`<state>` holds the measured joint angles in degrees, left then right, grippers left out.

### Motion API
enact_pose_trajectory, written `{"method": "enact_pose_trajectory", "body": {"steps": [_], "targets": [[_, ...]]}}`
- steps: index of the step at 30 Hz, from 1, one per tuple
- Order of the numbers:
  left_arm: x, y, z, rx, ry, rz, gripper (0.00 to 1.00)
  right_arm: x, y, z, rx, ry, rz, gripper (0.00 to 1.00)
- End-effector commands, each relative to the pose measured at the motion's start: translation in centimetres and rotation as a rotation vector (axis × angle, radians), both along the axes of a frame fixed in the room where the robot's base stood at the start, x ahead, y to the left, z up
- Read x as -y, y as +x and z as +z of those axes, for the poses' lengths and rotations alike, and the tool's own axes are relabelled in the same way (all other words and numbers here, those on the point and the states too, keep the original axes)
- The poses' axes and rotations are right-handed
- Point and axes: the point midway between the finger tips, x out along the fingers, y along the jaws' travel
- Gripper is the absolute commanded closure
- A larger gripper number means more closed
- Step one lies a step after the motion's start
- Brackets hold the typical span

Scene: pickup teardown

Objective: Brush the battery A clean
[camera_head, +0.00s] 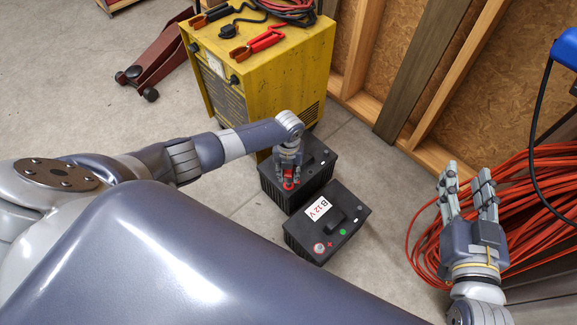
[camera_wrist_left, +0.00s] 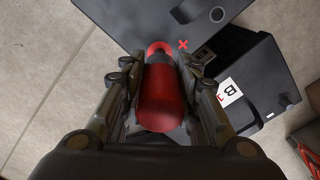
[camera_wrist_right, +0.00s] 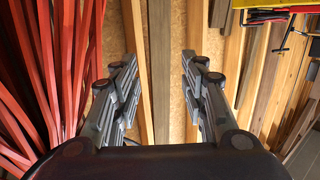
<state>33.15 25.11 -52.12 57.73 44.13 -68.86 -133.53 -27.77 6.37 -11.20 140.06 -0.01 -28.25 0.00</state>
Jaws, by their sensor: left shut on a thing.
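Battery A (camera_head: 318,165) is a black box on the floor in front of the yellow machine, partly hidden by my left gripper. My left gripper (camera_head: 288,180) points down over it, shut on a red tool, apparently the brush (camera_wrist_left: 160,98). In the left wrist view the brush's tip is at a red ring beside a red plus mark on battery A (camera_wrist_left: 130,18); I cannot tell whether it touches. My right gripper (camera_head: 464,183) is open and empty at the right; its spread fingers also show in the right wrist view (camera_wrist_right: 158,75).
Battery B (camera_head: 348,205), black with a white label, sits close in front of battery A. The yellow machine (camera_head: 270,75) with cables and clamps on top stands behind. Coiled orange cable (camera_head: 530,180) hangs near my right gripper. The floor at the left is mostly clear.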

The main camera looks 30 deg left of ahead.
Motion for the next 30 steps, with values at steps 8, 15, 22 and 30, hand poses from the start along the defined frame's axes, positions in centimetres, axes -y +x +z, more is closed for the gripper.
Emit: {"method": "enact_pose_trajectory", "body": {"steps": [8, 15, 22, 30], "targets": [[0.0, 0.0, 0.4, 0.0, 0.0, 0.0, 0.96, 0.2, -0.3, -1.2, -0.067, -0.017, -0.002, 0.6], [0.0, 0.0, 0.7, 0.0, 0.0, 0.0, 0.96, 0.4, -0.6, -2.3, -0.124, -0.031, -0.005, 0.6], [0.0, 0.0, 1.0, 0.0, 0.0, 0.0, 0.96, 0.6, -1.0, -3.2, -0.176, -0.043, -0.009, 0.6], [0.0, 0.0, 1.2, 0.0, 0.0, 0.0, 0.96, 0.9, -1.5, -4.4, -0.238, -0.058, -0.012, 0.6]]}}
